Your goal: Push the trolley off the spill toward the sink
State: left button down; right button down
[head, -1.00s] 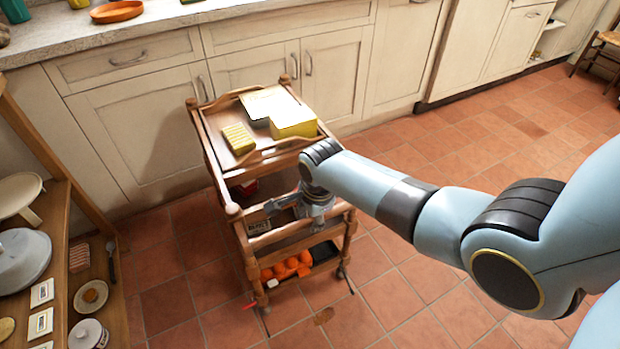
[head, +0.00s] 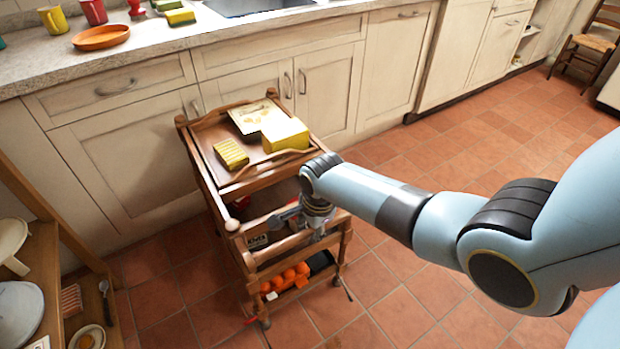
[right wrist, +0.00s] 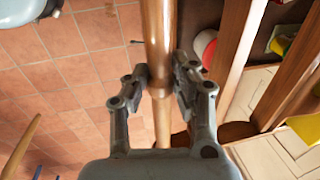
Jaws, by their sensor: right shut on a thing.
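The wooden trolley (head: 197,149) stands on the tiled floor close to the cabinets. My right gripper (head: 284,219) is at its near side, below the top tray. In the right wrist view the gripper (right wrist: 160,85) is shut on a round wooden post or rail (right wrist: 159,35) of the trolley, with a finger on each side. The sink (head: 250,6) is set in the counter at the top edge of the head view, beyond the trolley. I cannot make out the spill now. My left gripper is not in view.
A yellow box (head: 286,135), a yellow striped block (head: 231,153) and a tray-like item (head: 250,116) ride on top. Oranges (head: 290,277) lie on the bottom shelf. Cabinets (head: 125,150) stand behind, a wooden shelf unit (head: 45,245) at left. Floor at right is open.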

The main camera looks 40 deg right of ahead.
jog(key=shift+w, duration=0.35)
jog(key=c, duration=1)
grip_release()
jog(key=shift+s, duration=0.1)
jog(key=r, duration=0.4)
jog(key=s+r, duration=0.1)
jog(key=r, duration=0.3)
jog(key=s+r, duration=0.1)
jog(key=r, duration=0.2)
jog(key=shift+s+a+r, duration=0.1)
jog(key=shift+s+r, duration=0.1)
jog(key=shift+r, duration=0.2)
